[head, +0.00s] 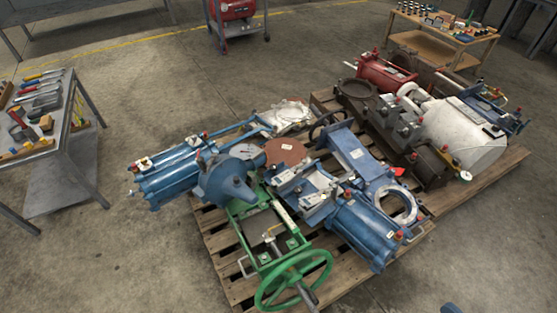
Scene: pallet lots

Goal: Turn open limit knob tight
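Valve actuators lie on wooden pallets in the head view, and I cannot tell which small part is the open limit knob. A green handwheel (293,280) on a green frame (250,224) sits at the near end. Blue cylinders (168,176) lie to its left, joined to a rounded blue housing (229,182). Another blue cylinder (367,229) lies to the right, with a small red-topped fitting (398,235) at its end. My gripper does not show in this view.
The near pallet (232,284) and a far pallet (497,172) carry crowded parts, including a white cylinder (463,135). A tool bench (64,140) stands left, a wooden cart (440,39) at the back right, and a red machine (234,10) at the back. Concrete floor is clear at lower left.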

